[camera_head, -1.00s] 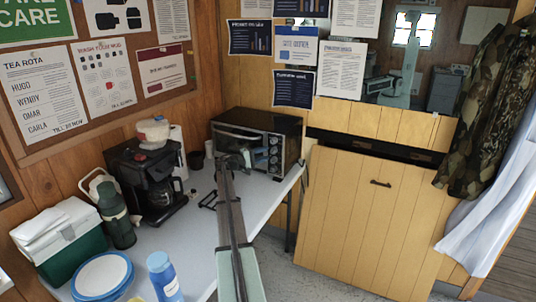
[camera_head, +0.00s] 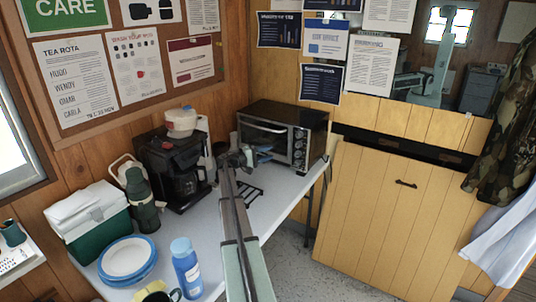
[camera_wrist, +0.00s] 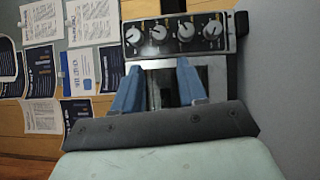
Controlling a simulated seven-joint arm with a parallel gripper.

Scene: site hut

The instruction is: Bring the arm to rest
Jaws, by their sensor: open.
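My arm reaches forward over the white table (camera_head: 218,250) in the head view. My gripper (camera_head: 243,160) is at its far end, in front of the toaster oven (camera_head: 290,110). In the wrist view two blue fingers stand apart with nothing seen between them, so my gripper (camera_wrist: 157,80) is open. The oven's knob panel (camera_wrist: 178,33) lies beyond the fingertips there. I cannot tell the exact gap between the fingertips and the oven front.
A coffee maker (camera_head: 172,165), a green flask (camera_head: 140,200), a green-and-white cool box (camera_head: 88,222), blue-rimmed plates (camera_head: 128,257) and a blue bottle (camera_head: 186,268) stand left of my arm. A dark rack (camera_head: 249,190) lies near the oven. Floor shows at right.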

